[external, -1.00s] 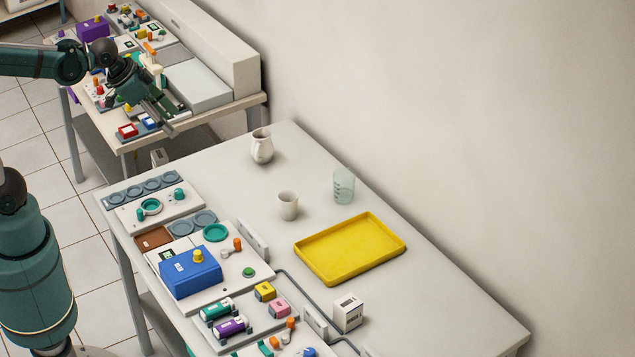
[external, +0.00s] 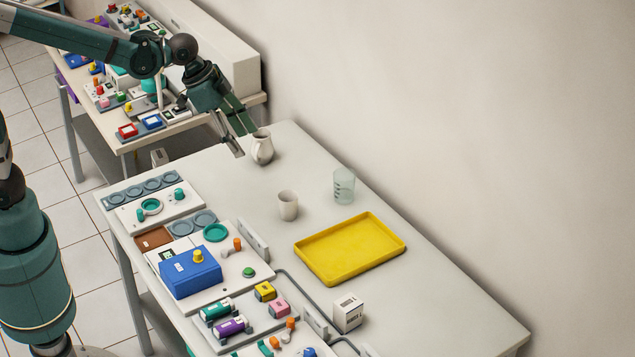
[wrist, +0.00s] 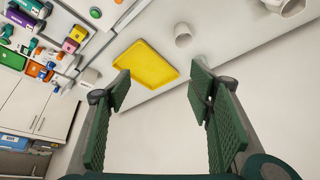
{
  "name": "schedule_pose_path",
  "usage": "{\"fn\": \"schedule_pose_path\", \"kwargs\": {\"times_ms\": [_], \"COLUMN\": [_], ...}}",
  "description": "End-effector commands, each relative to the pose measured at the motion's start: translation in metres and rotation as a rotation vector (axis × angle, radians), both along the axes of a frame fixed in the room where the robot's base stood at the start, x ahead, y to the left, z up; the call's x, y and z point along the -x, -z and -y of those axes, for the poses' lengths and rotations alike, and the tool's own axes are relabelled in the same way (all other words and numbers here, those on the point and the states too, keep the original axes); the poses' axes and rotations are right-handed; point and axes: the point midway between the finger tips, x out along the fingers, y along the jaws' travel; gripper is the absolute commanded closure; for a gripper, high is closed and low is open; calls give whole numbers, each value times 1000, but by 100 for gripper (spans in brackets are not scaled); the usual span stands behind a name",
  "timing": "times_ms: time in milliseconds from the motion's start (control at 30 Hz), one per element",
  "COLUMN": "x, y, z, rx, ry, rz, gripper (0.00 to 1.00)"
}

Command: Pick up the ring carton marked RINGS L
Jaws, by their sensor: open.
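A small white carton with dark print (external: 348,312) stands on the near table, right of the pink and yellow blocks. Its print is too small to read for certain, but it fits the RINGS L carton. In the wrist view a white box (wrist: 90,76) shows left of the yellow tray, partly beside my left finger. My gripper (external: 246,143) is open and empty at the far end of the table, close to the white jug (external: 262,148) in the picture and well away from the carton. Its spread fingers also show in the wrist view (wrist: 160,88).
A white cup (external: 288,205), a clear beaker (external: 344,186) and a yellow tray (external: 350,249) stand between my gripper and the carton. Panels with a blue box (external: 190,276) and coloured parts line the left edge. A grey cable runs beside the carton. The table's right end is clear.

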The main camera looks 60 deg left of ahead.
Motion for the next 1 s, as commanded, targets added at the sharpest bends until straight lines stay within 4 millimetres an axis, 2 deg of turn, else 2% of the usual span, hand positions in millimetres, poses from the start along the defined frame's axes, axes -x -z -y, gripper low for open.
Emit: {"fn": "schedule_pose_path", "kwargs": {"times_ms": [33, 433, 700, 1000], "x": [-6, -38, -51, -57], "y": [1, 27, 52, 87], "z": [13, 106, 173, 249], "rx": [-2, -17, -27, -36], "ry": [21, 194, 312, 443], "rz": [-2, -23, -36, -49], "gripper": [48, 48, 48, 48]}}
